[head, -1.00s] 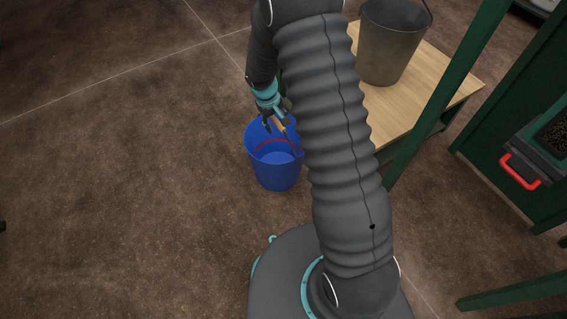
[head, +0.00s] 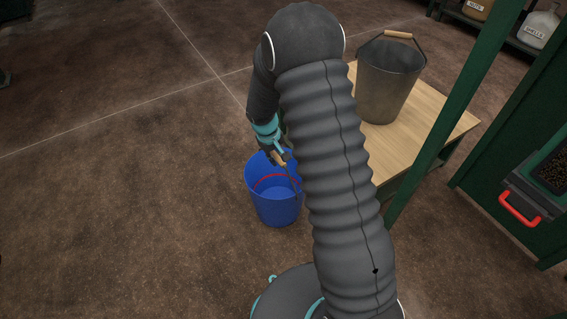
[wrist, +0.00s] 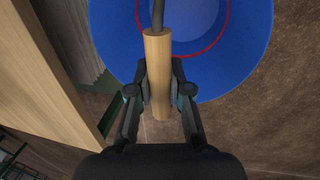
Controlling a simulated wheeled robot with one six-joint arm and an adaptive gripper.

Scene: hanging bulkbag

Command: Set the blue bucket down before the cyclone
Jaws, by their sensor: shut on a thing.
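The blue bucket (head: 277,207) hangs from my gripper beside the wooden table, with a red ring showing inside it. In the wrist view the blue bucket (wrist: 255,40) lies beyond the fingers, its inside open to the camera. My gripper (head: 279,158) is shut on the bucket's wooden handle grip, and the wrist view shows both fingers of my gripper (wrist: 160,92) on either side of that grip (wrist: 158,60). Whether the bucket's base touches the floor I cannot tell. No cyclone can be made out in these views.
A grey metal bucket (head: 388,85) with a raised handle stands on the wooden table (head: 425,128). A green post and a cabinet with a red handle (head: 519,209) are at the right. Labelled containers (head: 538,27) sit at the back right. The brown floor (head: 120,180) at left is clear.

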